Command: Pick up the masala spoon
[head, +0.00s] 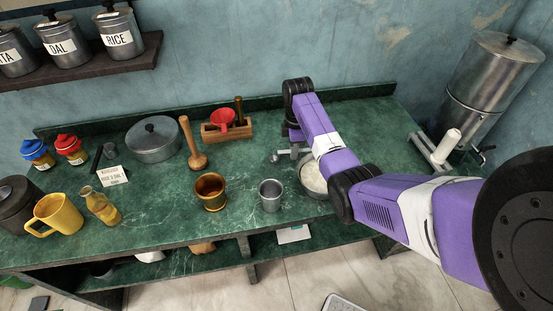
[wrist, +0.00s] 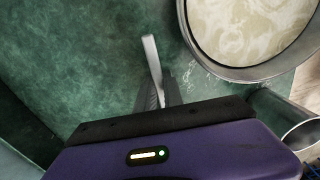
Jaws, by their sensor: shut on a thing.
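A thin pale-grey metal piece, which looks like the masala spoon (wrist: 152,52), rises from between the fingers of my gripper (wrist: 159,95) in the wrist view. The gripper is shut on it. In the head view my gripper (head: 290,154) is low over the green counter, right of the wooden box. The spoon cannot be told apart from the fingers there. I cannot tell whether the spoon still touches the counter.
A steel pot of whitish liquid (wrist: 250,28) stands close right of the gripper, partly behind my arm in the head view (head: 314,178). A metal tumbler (head: 270,196) and brass cup (head: 210,190) stand in front. A wooden box (head: 240,130) holds a red item (head: 222,119).

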